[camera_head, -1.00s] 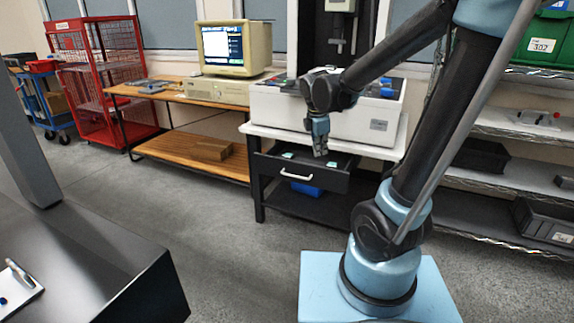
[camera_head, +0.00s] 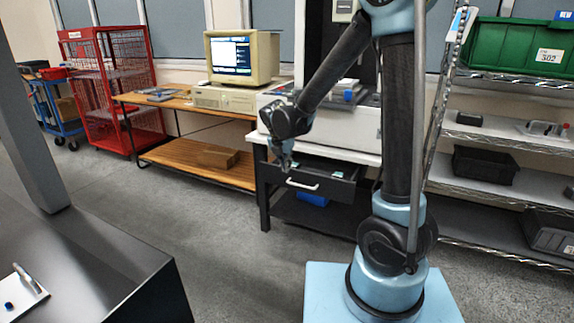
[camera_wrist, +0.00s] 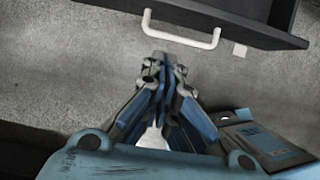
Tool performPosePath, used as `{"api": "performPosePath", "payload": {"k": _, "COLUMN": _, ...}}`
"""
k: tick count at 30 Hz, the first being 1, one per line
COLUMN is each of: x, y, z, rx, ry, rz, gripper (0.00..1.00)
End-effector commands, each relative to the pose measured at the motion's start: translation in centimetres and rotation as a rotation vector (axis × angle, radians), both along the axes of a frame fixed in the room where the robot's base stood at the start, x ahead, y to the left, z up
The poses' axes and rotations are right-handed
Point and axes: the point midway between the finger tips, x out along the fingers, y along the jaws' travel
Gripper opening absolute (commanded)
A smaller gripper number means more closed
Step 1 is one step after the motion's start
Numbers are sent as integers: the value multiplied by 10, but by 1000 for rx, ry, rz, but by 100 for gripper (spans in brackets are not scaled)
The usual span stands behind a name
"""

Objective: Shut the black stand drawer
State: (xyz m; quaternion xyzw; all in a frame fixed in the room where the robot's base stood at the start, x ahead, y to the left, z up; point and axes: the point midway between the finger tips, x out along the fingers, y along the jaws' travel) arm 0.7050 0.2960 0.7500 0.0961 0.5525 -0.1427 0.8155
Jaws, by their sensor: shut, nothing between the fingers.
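The black stand drawer (camera_head: 331,192) is pulled out from under the white-topped stand; its open top and some small light green things inside show. Its white bar handle (camera_head: 302,185) is on the front face. In the head view my gripper (camera_head: 286,168) appears just left of and above the handle. In the wrist view the closed fingertips (camera_wrist: 166,60) point toward the handle (camera_wrist: 180,40), with floor visible between them and the drawer front (camera_wrist: 240,28). My gripper is shut and empty, apart from the handle.
A white machine (camera_head: 345,122) stands on the stand, with a blue bin (camera_head: 313,199) on the lower shelf. A wooden bench (camera_head: 200,157) with a computer is at left, wire shelving (camera_head: 490,190) at right. A dark table (camera_head: 90,260) fills the lower left. Floor before the drawer is clear.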

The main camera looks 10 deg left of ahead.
Motion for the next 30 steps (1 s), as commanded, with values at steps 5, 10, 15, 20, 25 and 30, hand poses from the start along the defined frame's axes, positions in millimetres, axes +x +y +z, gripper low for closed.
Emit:
{"api": "performPosePath", "payload": {"k": 5, "x": 9, "y": -3, "z": -22, "rx": 1, "ry": 0, "rz": -3, "gripper": 0}}
{"api": "performPosePath", "payload": {"k": 10, "x": 16, "y": -6, "z": -42, "rx": 1, "ry": 0, "rz": -2, "gripper": 0}}
{"api": "performPosePath", "payload": {"k": 15, "x": 24, "y": -9, "z": -61, "rx": 2, "ry": 0, "rz": -4, "gripper": 0}}
{"api": "performPosePath", "payload": {"k": 20, "x": 37, "y": -14, "z": -70, "rx": 1, "ry": 1, "rz": -5, "gripper": 0}}
{"api": "performPosePath", "payload": {"k": 25, "x": 55, "y": -21, "z": -69, "rx": 1, "ry": 1, "rz": -4, "gripper": 0}}
{"api": "performPosePath", "payload": {"k": 30, "x": 63, "y": -24, "z": -69, "rx": 1, "ry": -1, "rz": -4, "gripper": 0}}
